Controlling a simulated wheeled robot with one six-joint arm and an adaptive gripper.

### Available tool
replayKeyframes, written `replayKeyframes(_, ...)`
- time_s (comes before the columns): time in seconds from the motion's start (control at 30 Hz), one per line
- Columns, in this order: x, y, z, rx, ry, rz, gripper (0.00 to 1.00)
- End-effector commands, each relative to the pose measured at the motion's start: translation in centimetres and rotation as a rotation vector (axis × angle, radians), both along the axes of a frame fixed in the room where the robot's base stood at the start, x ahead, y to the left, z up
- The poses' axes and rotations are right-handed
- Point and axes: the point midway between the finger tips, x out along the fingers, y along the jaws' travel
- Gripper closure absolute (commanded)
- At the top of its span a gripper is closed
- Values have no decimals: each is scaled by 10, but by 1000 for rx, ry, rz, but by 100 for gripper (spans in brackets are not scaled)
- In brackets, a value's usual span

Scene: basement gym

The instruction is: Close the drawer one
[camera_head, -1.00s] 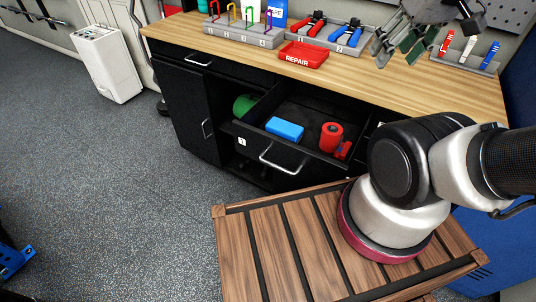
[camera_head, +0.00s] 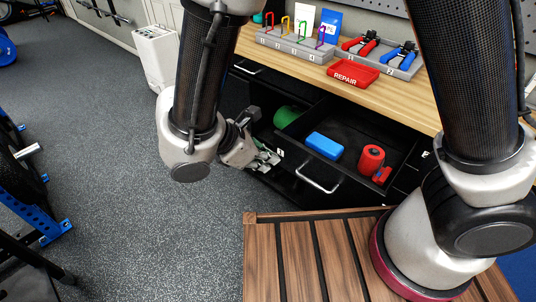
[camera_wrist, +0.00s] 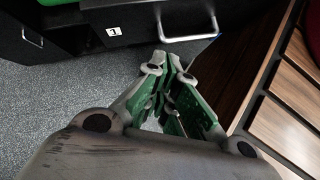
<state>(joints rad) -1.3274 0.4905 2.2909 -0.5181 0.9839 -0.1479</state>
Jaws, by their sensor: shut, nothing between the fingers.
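The drawer one (camera_head: 283,163) is pulled open from the black cabinet under the workbench. Its front carries a label "1" and a silver bar handle (camera_head: 318,181). Inside lie a blue box (camera_head: 324,146) and a red roll-like item (camera_head: 371,158). My gripper (camera_head: 268,158) is just left of the drawer front in the head view, its fingers partly hidden behind my wrist. In the wrist view my gripper (camera_wrist: 172,88) is shut and empty, with green finger pads, below the handle (camera_wrist: 188,30) and apart from it. The "1" label (camera_wrist: 114,31) shows left of the handle.
The wooden bench top holds a red REPAIR tray (camera_head: 353,74), a hook rack (camera_head: 296,45) and a plier holder (camera_head: 381,57). A slatted wooden surface (camera_head: 306,258) lies in front of the drawer.

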Motion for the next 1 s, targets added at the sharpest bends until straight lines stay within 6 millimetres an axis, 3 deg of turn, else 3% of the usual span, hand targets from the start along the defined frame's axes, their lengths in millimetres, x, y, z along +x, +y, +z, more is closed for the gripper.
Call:
replayKeyframes(0.07,-2,22,-20,-67,5,143,100)
replayKeyframes(0.13,9,40,-31,-107,6,251,100)
replayKeyframes(0.2,22,61,-23,-109,-3,345,100)
replayKeyframes(0.27,27,68,-20,-120,-1,398,100)
replayKeyframes(0.47,36,59,-31,-137,16,422,100)
replayKeyframes(0.9,81,12,-92,-134,17,415,100)
replayKeyframes(1.0,92,1,-90,-133,16,415,100)
